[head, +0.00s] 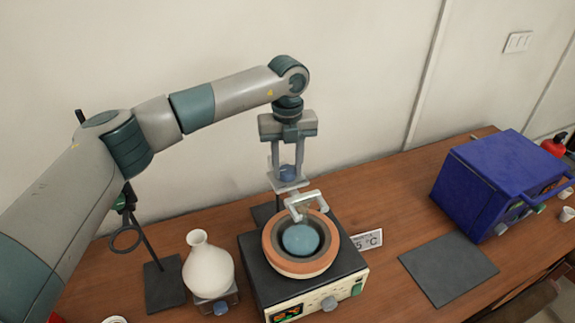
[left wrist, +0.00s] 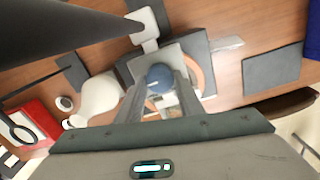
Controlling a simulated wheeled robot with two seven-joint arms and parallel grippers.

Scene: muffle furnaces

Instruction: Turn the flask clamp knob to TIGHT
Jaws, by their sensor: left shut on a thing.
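My left gripper (head: 288,172) points down above the heating unit, shut on a small blue knob (head: 287,174). In the left wrist view the blue knob (left wrist: 160,78) sits between the fingertips. The knob is on a pale clamp plate (head: 290,186) with a bracket (head: 308,205) below it, over the orange-rimmed bowl. I cannot read any TIGHT mark or the knob's angle. A white round flask (head: 208,272) stands left of the heating unit; it also shows in the left wrist view (left wrist: 98,97). My right gripper is not in view.
The heating unit (head: 352,276) has an orange bowl (head: 276,264) with a blue disc inside. A dark stand (head: 165,285) with a ring is at left. A temperature sign (head: 369,239), dark mat (head: 448,268) and blue furnace (head: 490,185) are to the right. A wall is behind.

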